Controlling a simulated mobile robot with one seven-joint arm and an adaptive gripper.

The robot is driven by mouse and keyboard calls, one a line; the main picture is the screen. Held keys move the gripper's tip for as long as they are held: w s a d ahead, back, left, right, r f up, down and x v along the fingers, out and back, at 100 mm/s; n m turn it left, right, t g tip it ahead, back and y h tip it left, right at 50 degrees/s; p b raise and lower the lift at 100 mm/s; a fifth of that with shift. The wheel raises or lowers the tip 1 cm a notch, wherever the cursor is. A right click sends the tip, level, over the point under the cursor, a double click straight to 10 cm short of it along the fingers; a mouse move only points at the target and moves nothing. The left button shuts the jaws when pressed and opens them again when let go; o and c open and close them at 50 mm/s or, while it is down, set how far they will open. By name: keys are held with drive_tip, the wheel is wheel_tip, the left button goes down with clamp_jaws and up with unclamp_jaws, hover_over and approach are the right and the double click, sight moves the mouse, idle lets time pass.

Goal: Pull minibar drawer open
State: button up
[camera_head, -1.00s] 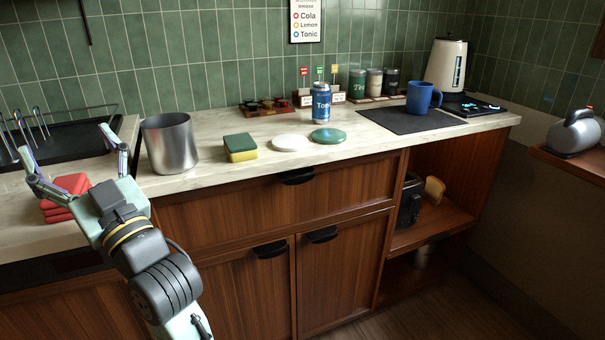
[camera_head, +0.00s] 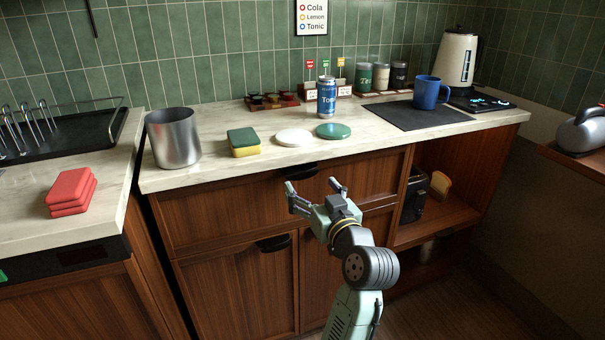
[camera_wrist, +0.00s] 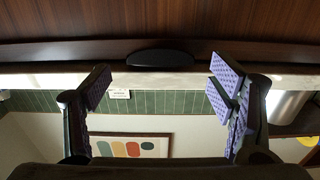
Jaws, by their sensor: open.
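The wide wooden drawer (camera_head: 225,210) under the counter is shut, its front flush with the cabinet. Its black handle (camera_head: 303,171) sits at the top middle of the front. My gripper (camera_head: 314,186) is open and empty in front of the drawer, just below the handle in the head view. In the wrist view, which looks upside down, the dark handle (camera_wrist: 160,58) lies between and beyond the two purple-padded fingers (camera_wrist: 160,80), apart from them. The drawer's inside is hidden.
The counter holds a metal bucket (camera_head: 173,138), sponge (camera_head: 243,142), white disc (camera_head: 294,137), green disc (camera_head: 333,130), blue can (camera_head: 326,97) and blue mug (camera_head: 430,92). Cabinet doors (camera_head: 235,285) are below. An open shelf with a toaster (camera_head: 413,197) is at right.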

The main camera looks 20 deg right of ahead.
sight(304, 176)
drive_tip(key=w, duration=0.6)
drive_tip(key=shift+w+a+p, duration=0.1)
drive_tip(key=shift+a+p, duration=0.05)
drive_tip(key=shift+p, duration=0.25)
drive_tip(key=shift+d, duration=0.2)
drive_tip(key=c, duration=1.6)
